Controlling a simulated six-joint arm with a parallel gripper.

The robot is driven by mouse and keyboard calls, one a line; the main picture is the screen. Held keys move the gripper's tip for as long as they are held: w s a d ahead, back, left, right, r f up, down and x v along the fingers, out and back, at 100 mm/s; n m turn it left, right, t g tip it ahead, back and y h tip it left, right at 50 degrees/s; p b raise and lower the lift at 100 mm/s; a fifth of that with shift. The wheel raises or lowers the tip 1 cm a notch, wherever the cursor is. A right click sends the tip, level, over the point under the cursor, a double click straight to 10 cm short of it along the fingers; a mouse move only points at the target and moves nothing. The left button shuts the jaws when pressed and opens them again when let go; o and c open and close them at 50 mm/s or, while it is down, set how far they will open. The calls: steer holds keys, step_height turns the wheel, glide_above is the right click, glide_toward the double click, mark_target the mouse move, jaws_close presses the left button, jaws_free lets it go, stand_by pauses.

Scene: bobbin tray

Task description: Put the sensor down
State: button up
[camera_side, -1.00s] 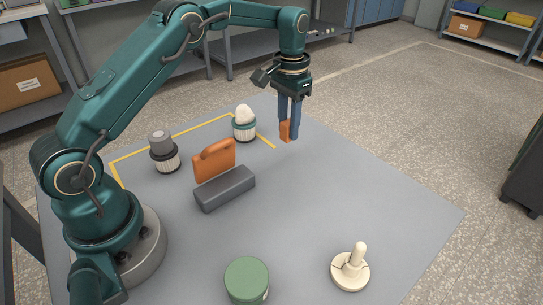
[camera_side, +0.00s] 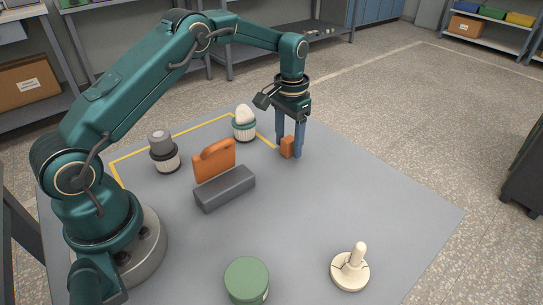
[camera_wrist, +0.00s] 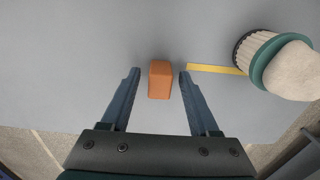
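The sensor appears to be the small orange block (camera_side: 287,147), which stands on the grey table near its far edge, to the right of the yellow line's end. In the wrist view the orange block (camera_wrist: 160,80) sits between my two blue fingers, with a gap on each side. My gripper (camera_side: 288,153) is open and low over the table, its fingers on either side of the block. It also shows open in the wrist view (camera_wrist: 157,76).
A white-topped bobbin (camera_side: 244,124) stands left of my gripper. A grey-topped bobbin (camera_side: 163,151), a grey block with an orange handle-shaped piece (camera_side: 225,188), a green-lidded jar (camera_side: 247,279) and a cream knobbed piece (camera_side: 350,270) stand around. The table's right middle is clear.

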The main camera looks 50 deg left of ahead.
mark_target(289, 139)
step_height(289, 139, up, 8)
steer(key=shift+f, duration=0.1)
steer(key=s+d+r+t, duration=0.3)
steer(key=s+r, duration=0.6)
steer(key=r, duration=0.1)
steer(key=s+d+f+t, duration=0.1)
steer(key=s, duration=0.6)
steer(key=s+d+f+t, duration=0.1)
steer(key=s+f, duration=0.1)
steer(key=s, duration=0.5)
steer(key=shift+d+t, duration=0.3)
steer(key=shift+s, duration=0.1)
